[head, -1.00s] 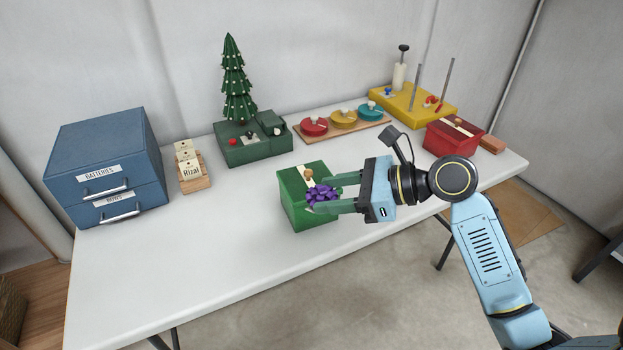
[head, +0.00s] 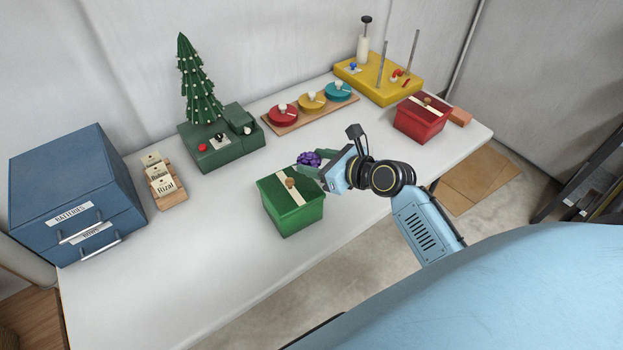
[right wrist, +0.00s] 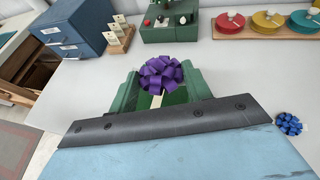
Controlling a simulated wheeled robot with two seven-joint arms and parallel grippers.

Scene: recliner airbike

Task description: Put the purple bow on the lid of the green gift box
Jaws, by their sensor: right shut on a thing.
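The green gift box (head: 295,222) stands on the white table with its lid on, a cream ribbon strip across it and a round tan knob on top. My right gripper (head: 309,161) is shut on the purple bow (head: 308,158), which shows just past the box's far right corner in the head view. I cannot tell its exact height. In the right wrist view the bow (right wrist: 160,73) sits between the green fingertips, with green and a cream strip visible below it. My left gripper is not in view.
A blue bow (right wrist: 288,123) lies on the table at right in the right wrist view. A blue drawer cabinet (head: 70,185), a card holder (head: 170,194), a tree on a green base (head: 215,153), a disc board (head: 310,108), a yellow base (head: 385,88) and a red box (head: 420,125) stand around.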

